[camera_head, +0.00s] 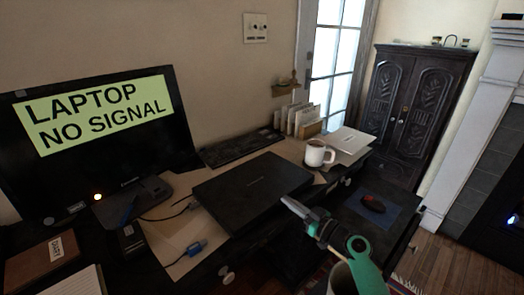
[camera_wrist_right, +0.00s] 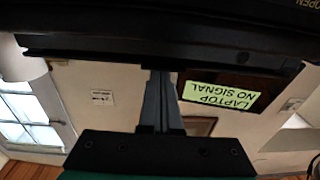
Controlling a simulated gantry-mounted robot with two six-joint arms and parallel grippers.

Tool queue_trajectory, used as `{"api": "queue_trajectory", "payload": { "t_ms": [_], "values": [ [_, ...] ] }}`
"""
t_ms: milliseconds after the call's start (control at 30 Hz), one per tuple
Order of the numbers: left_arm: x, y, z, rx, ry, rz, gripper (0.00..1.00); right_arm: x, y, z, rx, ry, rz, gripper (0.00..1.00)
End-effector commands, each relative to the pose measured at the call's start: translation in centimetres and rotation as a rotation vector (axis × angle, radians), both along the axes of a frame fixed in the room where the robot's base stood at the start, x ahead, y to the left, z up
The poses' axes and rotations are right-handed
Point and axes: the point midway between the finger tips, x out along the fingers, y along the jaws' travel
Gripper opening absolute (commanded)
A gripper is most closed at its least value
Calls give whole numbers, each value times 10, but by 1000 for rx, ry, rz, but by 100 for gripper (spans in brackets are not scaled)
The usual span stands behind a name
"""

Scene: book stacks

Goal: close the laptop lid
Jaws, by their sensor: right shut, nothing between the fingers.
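The black laptop (camera_head: 250,190) lies on the desk with its dark lid down flat or nearly flat; a small gap at the front edge cannot be told. My right gripper (camera_head: 288,204) is shut and empty, its fingertips at or just beside the laptop's near right edge. Contact cannot be told. In the right wrist view, which is upside down, the shut fingers (camera_wrist_right: 160,78) point at a dark edge across the top, which seems to be the laptop or desk. My left gripper is not in view.
A monitor (camera_head: 185,130) reading "LAPTOP NO SIGNAL" stands at the left.

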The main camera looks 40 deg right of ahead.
Motion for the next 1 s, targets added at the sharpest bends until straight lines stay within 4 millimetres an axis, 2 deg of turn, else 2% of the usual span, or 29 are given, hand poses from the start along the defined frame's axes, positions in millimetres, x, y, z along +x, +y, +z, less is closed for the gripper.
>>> {"api": "queue_trajectory", "payload": {
  "t_ms": [33, 133, 167, 200, 400, 500, 700, 1000],
  "values": [
    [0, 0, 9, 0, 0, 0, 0, 0, 0, 7, 0, 8, -1, 0],
    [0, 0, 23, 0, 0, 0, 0, 2, 3, 38, -3, -10, 6, 0],
    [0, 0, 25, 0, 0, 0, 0, 1, 3, 42, -2, -13, 6, 0],
    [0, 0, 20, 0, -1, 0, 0, -12, 1, 22, 3, -7, 3, 0],
    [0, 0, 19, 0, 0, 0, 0, -52, -1, -8, 2, -13, 3, 0],
    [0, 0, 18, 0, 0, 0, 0, -65, -2, -18, 1, -16, 4, 0],
    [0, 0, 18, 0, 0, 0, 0, -75, -2, -25, -1, -18, 7, 0],
    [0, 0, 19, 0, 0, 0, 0, -75, -2, -24, -2, -19, 7, 0]
  ]
}}
